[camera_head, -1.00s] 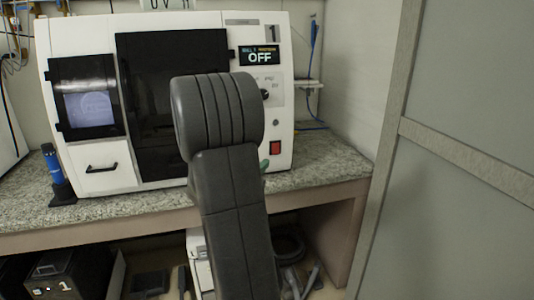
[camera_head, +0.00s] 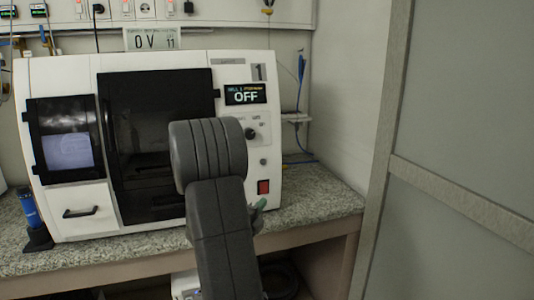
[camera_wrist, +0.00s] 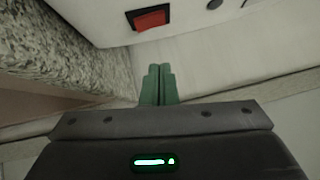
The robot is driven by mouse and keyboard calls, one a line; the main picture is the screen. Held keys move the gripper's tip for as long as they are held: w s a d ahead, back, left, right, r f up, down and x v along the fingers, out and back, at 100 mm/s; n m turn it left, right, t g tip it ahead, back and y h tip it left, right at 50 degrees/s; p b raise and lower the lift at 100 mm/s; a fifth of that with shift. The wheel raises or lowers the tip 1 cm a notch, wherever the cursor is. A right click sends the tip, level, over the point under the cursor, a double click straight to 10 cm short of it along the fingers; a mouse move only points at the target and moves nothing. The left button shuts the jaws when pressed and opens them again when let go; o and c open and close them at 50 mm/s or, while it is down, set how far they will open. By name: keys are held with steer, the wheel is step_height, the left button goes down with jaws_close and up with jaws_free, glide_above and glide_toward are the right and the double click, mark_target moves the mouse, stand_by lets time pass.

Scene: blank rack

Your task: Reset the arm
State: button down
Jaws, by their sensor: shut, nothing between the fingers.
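My gripper (camera_wrist: 158,72) shows in the wrist view with its two green fingers together and nothing between them. In the head view, the grey links of my arm stand in front of the white machine (camera_head: 90,220) and cover part of its front. A bit of my green gripper (camera_head: 259,206) shows just right of the arm, near the machine's lower right corner. In the wrist view, the machine's red switch (camera_wrist: 152,18) lies a little above the fingertips, apart from them.
The machine stands on a speckled counter (camera_head: 320,196); its display (camera_head: 246,94) reads OFF. A blue tool in a black stand (camera_head: 32,215) is at the left. A grey framed panel (camera_head: 460,150) closes the right side. Sockets line the back wall (camera_head: 145,10). Some counter is bare at right.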

steer(key=shift+v, duration=1.1)
steer(key=shift+d+r, duration=0.1)
